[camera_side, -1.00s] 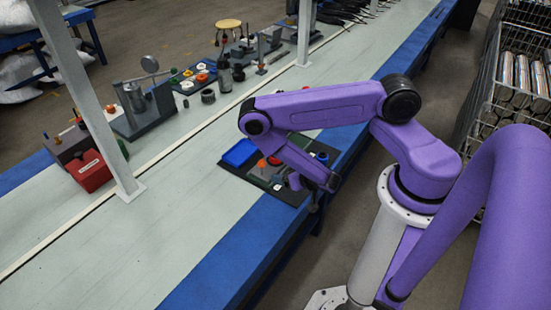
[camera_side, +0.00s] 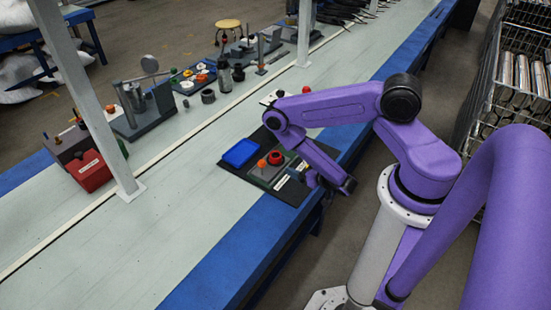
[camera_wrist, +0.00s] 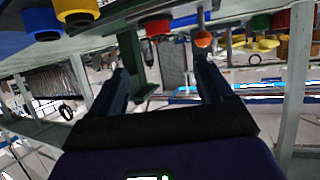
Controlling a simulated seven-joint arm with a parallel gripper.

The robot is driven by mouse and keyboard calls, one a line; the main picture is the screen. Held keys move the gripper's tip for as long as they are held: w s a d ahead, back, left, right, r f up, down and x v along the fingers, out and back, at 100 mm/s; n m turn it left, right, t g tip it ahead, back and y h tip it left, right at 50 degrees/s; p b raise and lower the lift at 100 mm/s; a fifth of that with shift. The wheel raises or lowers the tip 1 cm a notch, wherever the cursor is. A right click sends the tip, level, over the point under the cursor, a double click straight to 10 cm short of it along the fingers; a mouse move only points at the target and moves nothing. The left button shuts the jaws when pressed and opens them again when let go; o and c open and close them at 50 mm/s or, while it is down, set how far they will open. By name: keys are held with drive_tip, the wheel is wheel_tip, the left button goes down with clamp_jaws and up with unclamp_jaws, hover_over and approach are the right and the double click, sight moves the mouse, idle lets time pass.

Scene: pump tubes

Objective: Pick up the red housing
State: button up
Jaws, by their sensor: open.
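The red housing (camera_side: 276,157) looks like a short red ring with a dark opening. In the side view it sits on a grey block on the dark board, next to an orange knob (camera_side: 262,163). In the wrist view a red round part (camera_wrist: 157,27), likely the housing, is at the top, with an orange ball (camera_wrist: 203,39) to its right. My gripper (camera_wrist: 162,76) is open, with two dark fingers spread and nothing between them. In the side view my wrist is right of the housing near the table's front edge; the fingertips are hard to make out.
A blue tray (camera_side: 240,152) stands left of the housing on the dark board (camera_side: 235,172). Behind my arm is a white box with a red button (camera_side: 306,89). Other fixtures and a red box (camera_side: 90,171) stand across the belt. The belt's near left is clear.

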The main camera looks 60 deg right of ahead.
sight(279, 158)
drive_tip(key=x, duration=1.3)
drive_tip(key=shift+w+d, duration=0.3)
drive_tip(key=shift+c, duration=0.3)
drive_tip(key=c, duration=1.1)
drive_tip(key=shift+r, duration=0.15)
drive_tip(key=shift+c, duration=0.2)
drive_tip(key=shift+r, duration=0.55)
drive_tip(key=s+a+r, duration=0.5)
drive_tip(key=s+r, duration=0.6)
drive_tip(key=s, duration=0.1)
drive_tip(key=shift+s+r, duration=0.25)
drive_tip(key=shift+s, duration=0.15)
